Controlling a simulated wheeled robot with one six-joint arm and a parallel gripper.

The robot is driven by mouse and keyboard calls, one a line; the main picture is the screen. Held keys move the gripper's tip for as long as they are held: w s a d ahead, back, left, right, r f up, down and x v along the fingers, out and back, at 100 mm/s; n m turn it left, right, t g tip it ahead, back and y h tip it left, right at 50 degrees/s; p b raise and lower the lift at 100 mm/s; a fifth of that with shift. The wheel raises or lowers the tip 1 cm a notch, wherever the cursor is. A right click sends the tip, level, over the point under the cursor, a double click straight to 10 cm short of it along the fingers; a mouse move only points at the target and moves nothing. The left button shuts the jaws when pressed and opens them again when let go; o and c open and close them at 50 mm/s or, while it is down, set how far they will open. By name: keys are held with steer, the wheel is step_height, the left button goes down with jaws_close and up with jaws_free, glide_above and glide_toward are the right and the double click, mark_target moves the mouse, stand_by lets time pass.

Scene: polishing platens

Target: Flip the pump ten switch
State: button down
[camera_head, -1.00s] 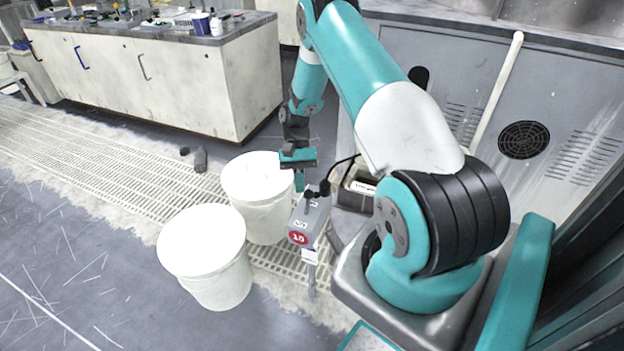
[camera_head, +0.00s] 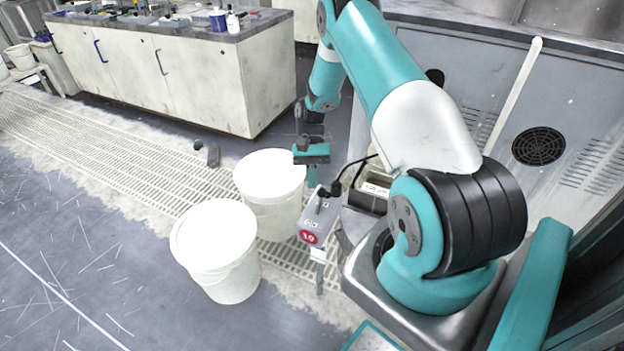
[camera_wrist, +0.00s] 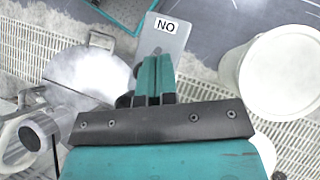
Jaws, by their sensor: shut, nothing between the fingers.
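The pump ten switch box (camera_head: 318,224) is a small grey box on a post, with a red round label reading 10. A small dark lever (camera_head: 319,203) shows on its top, beside a black plug and cable. My gripper (camera_head: 312,178) is just above and slightly left of the box, fingers pointing down. In the wrist view my gripper (camera_wrist: 153,82) has its two teal fingers shut together with nothing between them. They overlap the grey box face (camera_wrist: 168,38) with its white label, which reads NO from this side. The fingers hide the lever there; I cannot tell its position or any contact.
Two white buckets (camera_head: 216,250) (camera_head: 270,190) stand left of the box, the farther one close to my gripper. A grey machine cabinet (camera_head: 450,80) rises at the right. The floor at left is open.

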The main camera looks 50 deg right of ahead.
steer(key=w+d+r+p, duration=0.3)
steer(key=w+r+p, duration=0.1)
steer(key=w+r, duration=0.3)
steer(key=shift+w+r+p, duration=0.25)
steer(key=shift+r+p, duration=0.05)
steer(key=shift+r, duration=0.55)
steer(key=shift+a, duration=0.1)
